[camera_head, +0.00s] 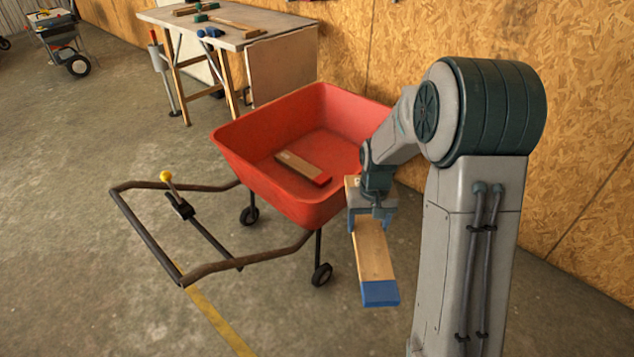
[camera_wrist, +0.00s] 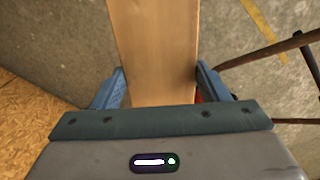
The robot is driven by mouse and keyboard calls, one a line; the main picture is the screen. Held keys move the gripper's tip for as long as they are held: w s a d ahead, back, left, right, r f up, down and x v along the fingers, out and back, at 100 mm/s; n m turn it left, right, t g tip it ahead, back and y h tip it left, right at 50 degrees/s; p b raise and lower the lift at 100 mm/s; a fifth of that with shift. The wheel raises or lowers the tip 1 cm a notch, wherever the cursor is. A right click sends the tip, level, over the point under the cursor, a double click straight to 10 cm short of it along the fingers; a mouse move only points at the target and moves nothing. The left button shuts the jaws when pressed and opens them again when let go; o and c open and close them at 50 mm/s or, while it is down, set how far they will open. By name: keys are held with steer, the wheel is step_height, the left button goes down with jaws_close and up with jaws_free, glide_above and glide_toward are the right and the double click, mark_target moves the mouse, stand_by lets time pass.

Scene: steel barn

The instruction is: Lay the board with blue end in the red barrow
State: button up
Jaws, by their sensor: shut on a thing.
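The board with the blue end (camera_head: 374,255) is in my gripper (camera_head: 372,214), to the right of the red barrow in the head view. Its blue end (camera_head: 380,293) hangs toward the front, over the floor. The gripper is shut on the board's sides; in the wrist view the board (camera_wrist: 155,50) runs between the two blue fingers (camera_wrist: 158,88). The red barrow (camera_head: 262,178) stands upright, its right side partly hidden by my arm. A board with a red end (camera_head: 302,167) lies in its tray.
The barrow's dark handle frame (camera_head: 225,270) reaches toward the front left. A workbench (camera_head: 225,22) with several boards and tools stands behind. A wood-panel wall (camera_head: 585,120) runs along the right. Concrete floor in front is clear.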

mark_target(364, 223)
step_height(364, 223, down, 14)
steer(key=w+b, duration=0.1)
steer(key=b, duration=1.4)
step_height(364, 223, up, 12)
steer(key=p, duration=1.1)
steer(key=shift+f+p, duration=0.25)
steer(key=shift+p, duration=0.1)
steer(key=shift+f+n, duration=0.3)
steer(key=shift+n, duration=0.8)
steer(key=n, duration=0.3)
steer(key=shift+a+f+n, duration=0.2)
steer(key=shift+f+n, duration=0.1)
steer(key=n, duration=0.3)
steer(key=shift+a+f+n, duration=0.2)
steer(key=shift+f+n, duration=0.05)
steer(key=shift+n, duration=0.15)
steer(key=n, duration=0.4)
steer(key=shift+a+f, duration=0.2)
steer(key=shift+f, duration=0.1)
steer(key=n, duration=0.6)
steer(key=shift+a+f, duration=0.35)
steer(key=shift+f, duration=0.05)
steer(key=n, duration=0.5)
steer(key=f+n, duration=0.1)
steer(key=n, duration=0.1)
steer(key=shift+a, duration=0.4)
